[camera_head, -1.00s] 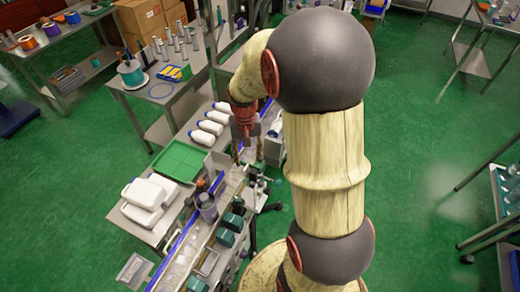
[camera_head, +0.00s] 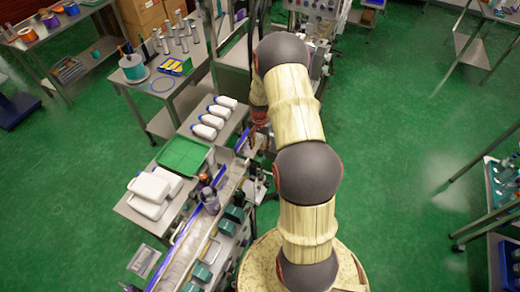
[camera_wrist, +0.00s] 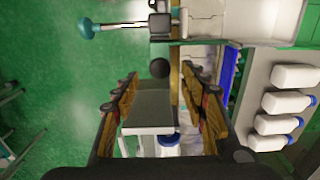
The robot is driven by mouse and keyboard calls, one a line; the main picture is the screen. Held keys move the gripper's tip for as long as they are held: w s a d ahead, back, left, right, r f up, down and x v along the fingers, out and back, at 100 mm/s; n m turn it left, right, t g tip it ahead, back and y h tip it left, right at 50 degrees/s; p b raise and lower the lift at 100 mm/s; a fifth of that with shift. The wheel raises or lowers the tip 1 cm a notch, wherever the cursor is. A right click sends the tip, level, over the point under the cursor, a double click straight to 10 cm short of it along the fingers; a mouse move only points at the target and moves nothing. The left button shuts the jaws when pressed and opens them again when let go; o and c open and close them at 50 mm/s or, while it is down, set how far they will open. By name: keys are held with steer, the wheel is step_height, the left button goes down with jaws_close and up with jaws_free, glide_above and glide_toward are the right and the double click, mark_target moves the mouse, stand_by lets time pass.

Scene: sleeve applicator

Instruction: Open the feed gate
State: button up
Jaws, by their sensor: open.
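In the wrist view, my gripper (camera_wrist: 160,110) is open, with one finger on each side of a pale grey plate (camera_wrist: 152,105). A round black knob (camera_wrist: 159,68) shows just past the plate, between the fingertips. The plate and knob look like the feed gate and its handle, but I cannot tell for sure. I see no contact between the fingers and the plate. In the head view, my gripper (camera_head: 256,138) hangs over the far part of the conveyor (camera_head: 222,190), and my arm partly hides this area.
White bottles (camera_head: 212,120) lie on a side table left of the conveyor, near a green tray (camera_head: 183,156) and white containers (camera_head: 150,190). A teal-knobbed rod (camera_wrist: 88,28) crosses beyond my fingers in the wrist view.

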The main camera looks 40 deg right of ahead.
mark_target(260, 152)
steer(key=shift+f, duration=1.8)
steer(key=shift+c, duration=0.4)
jaws_close()
